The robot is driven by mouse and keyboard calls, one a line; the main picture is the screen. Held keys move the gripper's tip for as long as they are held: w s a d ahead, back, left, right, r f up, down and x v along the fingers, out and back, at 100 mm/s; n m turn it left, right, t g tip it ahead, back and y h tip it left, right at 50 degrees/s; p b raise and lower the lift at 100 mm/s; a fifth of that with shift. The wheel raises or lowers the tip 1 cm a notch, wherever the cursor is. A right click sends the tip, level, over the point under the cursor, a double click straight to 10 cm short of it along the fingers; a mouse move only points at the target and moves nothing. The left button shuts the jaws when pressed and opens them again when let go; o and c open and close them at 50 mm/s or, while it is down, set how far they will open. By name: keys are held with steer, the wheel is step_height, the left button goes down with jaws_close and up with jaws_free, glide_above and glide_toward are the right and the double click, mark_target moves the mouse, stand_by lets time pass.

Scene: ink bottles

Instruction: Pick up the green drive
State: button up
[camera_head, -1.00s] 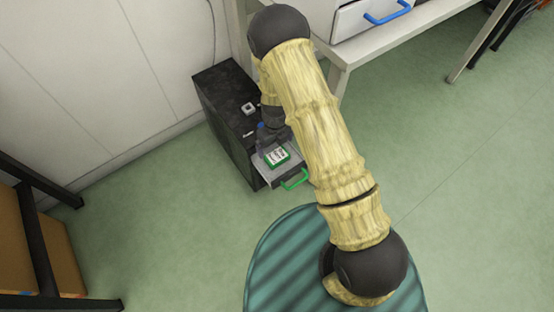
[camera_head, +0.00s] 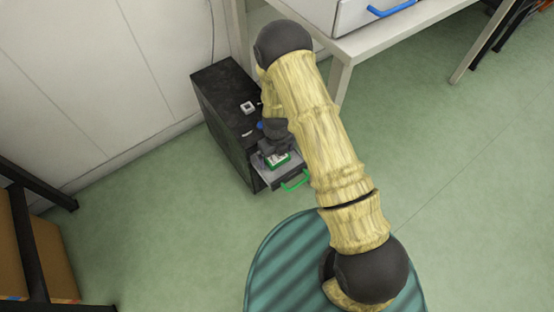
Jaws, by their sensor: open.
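The green drive (camera_head: 281,163), a small green-edged block with a white label, lies in the pulled-out grey tray (camera_head: 264,173) of a black cabinet (camera_head: 229,110). The tray has a green handle (camera_head: 295,181) at its front. My gripper (camera_head: 274,155) is dark and points down just over the drive, covering its upper part. It is open. I cannot tell whether its fingers touch the drive or stand around it.
A small white object (camera_head: 248,107) sits on the cabinet top. A white table (camera_head: 345,50) with a blue-handled drawer unit (camera_head: 390,10) stands at upper right. A dark-framed shelf (camera_head: 35,240) is at left. Green floor (camera_head: 160,220) is clear in front.

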stand_by(0.4)
steer(key=c, duration=1.1)
steer(key=shift+r, duration=0.15)
step_height(320, 180, up, 18)
steer(key=p, duration=0.7)
steer(key=shift+p, duration=0.35)
